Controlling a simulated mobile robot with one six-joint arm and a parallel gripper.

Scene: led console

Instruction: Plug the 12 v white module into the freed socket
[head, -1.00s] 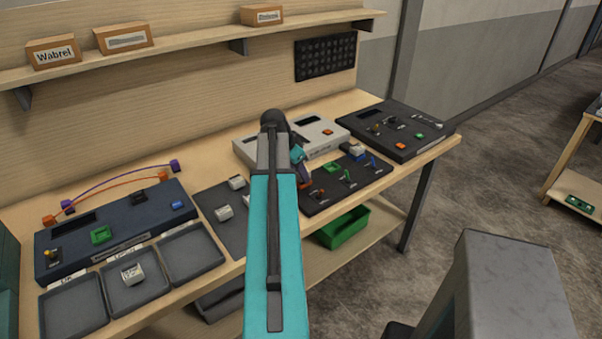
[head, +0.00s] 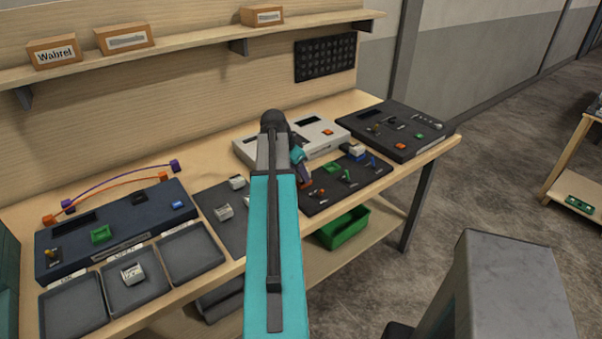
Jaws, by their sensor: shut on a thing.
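My own teal arm reaches up the middle of the head view and hides much of the bench behind it. My gripper (head: 304,180) shows only in part, just right of the arm, low over the left end of a black board (head: 322,204). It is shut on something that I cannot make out. White modules lie on a dark grey mat, one near its back (head: 237,182) and one near its middle (head: 224,212). Another white module (head: 133,274) lies in the middle grey tray. Their voltage marks are too small to read. I cannot pick out an empty socket.
A white console (head: 318,128) stands behind the gripper, partly hidden by the arm. A black console (head: 400,130) is to its right. A navy console (head: 130,218) with cables behind it stands at left. A green bin (head: 343,228) sits below the bench top.

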